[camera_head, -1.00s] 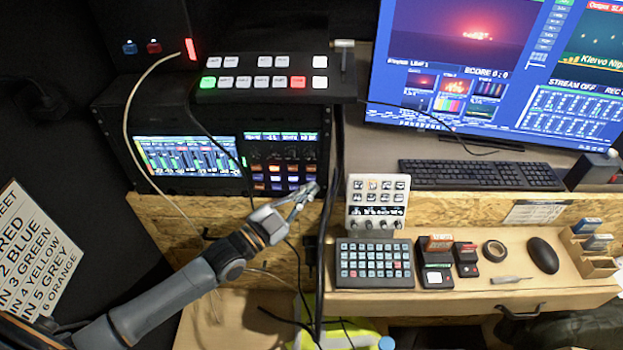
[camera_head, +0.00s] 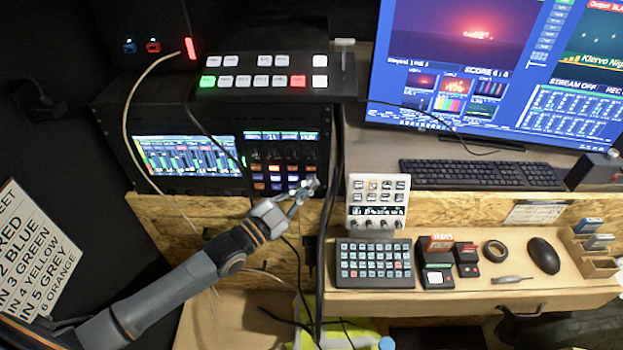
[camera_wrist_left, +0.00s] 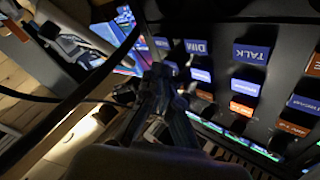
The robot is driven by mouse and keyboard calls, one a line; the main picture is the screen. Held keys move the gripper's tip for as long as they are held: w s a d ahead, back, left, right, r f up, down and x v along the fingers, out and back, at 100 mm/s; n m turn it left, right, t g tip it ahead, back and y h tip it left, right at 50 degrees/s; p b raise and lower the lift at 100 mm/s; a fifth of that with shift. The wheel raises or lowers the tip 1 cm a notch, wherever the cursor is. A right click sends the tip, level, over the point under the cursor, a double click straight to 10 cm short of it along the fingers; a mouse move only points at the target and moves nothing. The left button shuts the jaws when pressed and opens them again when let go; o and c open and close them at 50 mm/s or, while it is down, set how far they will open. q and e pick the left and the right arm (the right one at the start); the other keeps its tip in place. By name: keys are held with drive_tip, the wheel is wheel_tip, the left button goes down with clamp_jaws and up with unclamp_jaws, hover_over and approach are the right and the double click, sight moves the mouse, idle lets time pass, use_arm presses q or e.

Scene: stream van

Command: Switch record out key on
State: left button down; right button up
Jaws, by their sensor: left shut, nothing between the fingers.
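A rack panel of lit rectangular keys (camera_head: 274,170) sits right of the audio meter screen. Its keys glow blue, white and orange. In the left wrist view, large keys show up close, among them a blue TALK key (camera_wrist_left: 251,53), a blue DIM key (camera_wrist_left: 196,46) and an orange key (camera_wrist_left: 241,109). I cannot read a record out label. My left gripper (camera_head: 309,186) is shut and empty at the panel's lower right corner, and its fingertips (camera_wrist_left: 160,75) cover part of the keys in the wrist view. I cannot tell whether they touch a key. My right gripper is not in view.
A switcher (camera_head: 262,76) with white, green and red keys stands above the rack. Black cables (camera_head: 334,180) hang just right of the panel. A white control unit (camera_head: 377,200) and a keypad (camera_head: 375,265) stand further right. A pale cable crosses the rack's left side.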

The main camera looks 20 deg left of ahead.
use_arm(q)
drive_tip(key=shift+s, duration=0.1)
drive_tip(key=shift+s+d+p, duration=0.2)
drive_tip(key=shift+s+p, duration=0.3)
drive_tip(key=shift+s, duration=0.05)
drive_tip(key=s+d+p, duration=0.1)
drive_tip(key=s+p, duration=0.2)
drive_tip(key=s, duration=0.2)
drive_tip(key=shift+s+d, duration=0.35)
drive_tip(key=shift+s, duration=0.05)
idle(0.4)
